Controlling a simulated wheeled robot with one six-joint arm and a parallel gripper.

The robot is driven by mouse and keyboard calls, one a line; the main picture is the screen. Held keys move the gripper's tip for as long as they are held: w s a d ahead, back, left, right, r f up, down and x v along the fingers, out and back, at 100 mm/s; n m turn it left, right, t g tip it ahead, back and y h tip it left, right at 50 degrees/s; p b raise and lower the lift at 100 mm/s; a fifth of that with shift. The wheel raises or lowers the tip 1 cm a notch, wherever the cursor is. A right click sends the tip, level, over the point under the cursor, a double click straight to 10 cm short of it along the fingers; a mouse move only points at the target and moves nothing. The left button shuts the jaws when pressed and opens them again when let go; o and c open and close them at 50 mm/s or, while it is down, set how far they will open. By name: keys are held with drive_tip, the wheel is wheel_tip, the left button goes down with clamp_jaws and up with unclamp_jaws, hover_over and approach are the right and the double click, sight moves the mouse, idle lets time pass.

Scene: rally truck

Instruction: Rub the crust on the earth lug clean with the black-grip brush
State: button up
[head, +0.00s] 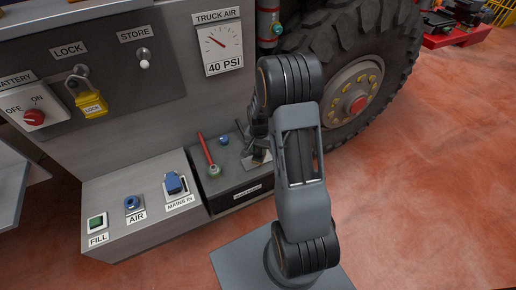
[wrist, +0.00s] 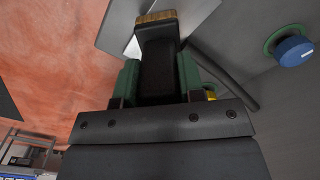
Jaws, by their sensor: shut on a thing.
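My gripper (wrist: 158,80) has green fingers closed on the black grip of the brush (wrist: 158,48). A tan bristle edge (wrist: 155,17) shows at the brush's far end, against a pale grey surface. In the head view my gripper (head: 257,150) is over the right part of the dark battery tray, partly hidden by my arm. A black cable (wrist: 222,76) runs beside the brush in the wrist view. I cannot make out the earth lug or its crust clearly; the brush and gripper cover that area. I cannot tell whether the bristles touch it.
A red lever-like cable (head: 206,152) with a greenish end and a blue cap (head: 223,139) stand left of my gripper. The blue MAINS IN socket (head: 175,184) is further left. The truck wheel (head: 350,90) is close on the right. Open red floor lies beyond.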

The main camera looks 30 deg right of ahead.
drive_tip(key=shift+a, duration=0.15)
drive_tip(key=shift+a, duration=0.8)
drive_tip(key=shift+d, duration=0.2)
drive_tip(key=shift+d, duration=0.75)
drive_tip(key=shift+a, duration=0.2)
drive_tip(key=shift+a, duration=0.75)
